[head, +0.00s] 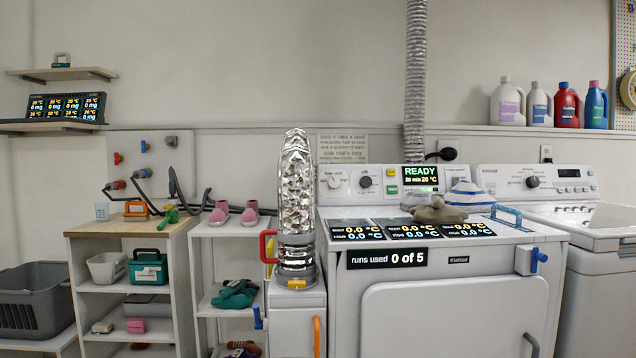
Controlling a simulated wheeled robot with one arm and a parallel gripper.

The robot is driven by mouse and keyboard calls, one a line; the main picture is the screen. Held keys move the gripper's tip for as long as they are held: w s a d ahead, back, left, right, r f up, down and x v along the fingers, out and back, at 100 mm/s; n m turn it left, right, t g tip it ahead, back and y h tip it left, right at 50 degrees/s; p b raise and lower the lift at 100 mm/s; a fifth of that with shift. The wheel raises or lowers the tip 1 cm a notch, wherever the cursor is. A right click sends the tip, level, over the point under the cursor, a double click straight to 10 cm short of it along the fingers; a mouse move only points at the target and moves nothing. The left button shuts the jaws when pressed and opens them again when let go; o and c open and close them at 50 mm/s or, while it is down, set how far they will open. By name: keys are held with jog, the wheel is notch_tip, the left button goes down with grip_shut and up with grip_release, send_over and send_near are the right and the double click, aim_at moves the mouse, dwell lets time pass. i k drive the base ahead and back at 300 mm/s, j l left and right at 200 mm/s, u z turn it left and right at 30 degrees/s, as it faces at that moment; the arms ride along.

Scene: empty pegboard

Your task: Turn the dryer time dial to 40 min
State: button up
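The white dryer (460,300) stands right of the middle with its door closed. Its back panel carries a pale round dial (334,182) at the left and a dark-centred knob (365,181) beside it. The dial markings are too small to read, so I cannot tell which is the time dial or where it points. A lit display (421,178) on the panel reads READY, with small minutes and °C figures below. My gripper is not in view.
A grey-brown lump (438,212), a striped cap-like item (468,195) and readout panels sit on the dryer top. A crinkled silver duct (296,200) stands upright left of the dryer. A second white machine (600,290) is at the right. Low shelves (130,230) fill the left.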

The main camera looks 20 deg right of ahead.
aim_at(366, 182)
jog(key=i+j+u, duration=0.3)
jog(key=i, duration=0.6)
jog(key=i+u, duration=0.3)
jog(key=i, duration=0.55)
